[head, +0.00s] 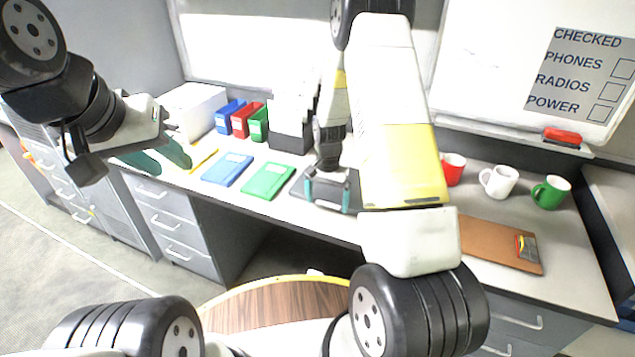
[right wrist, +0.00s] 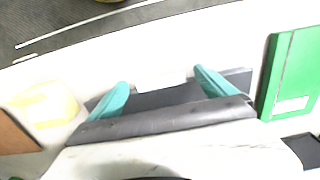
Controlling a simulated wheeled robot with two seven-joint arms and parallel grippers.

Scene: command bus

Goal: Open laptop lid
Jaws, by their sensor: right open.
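The laptop is a dark grey slab on the white desk, mostly hidden under my right gripper (head: 330,195). A strip of the laptop (head: 300,188) shows beside the gripper in the head view. In the right wrist view, part of the laptop (right wrist: 160,98) lies behind the teal fingers of my right gripper (right wrist: 162,78). Those fingers are spread apart with nothing clearly held between them. I cannot tell whether they touch the laptop or whether the lid is raised. My left gripper (head: 168,162) is open and empty above the desk's left part.
A green book (head: 268,180) and a blue book (head: 228,168) lie left of the laptop. Red (head: 453,168), white (head: 499,182) and green (head: 550,192) mugs stand at right. A brown clipboard (head: 485,241) lies at the front right. A round wooden stool (head: 270,306) stands before the desk.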

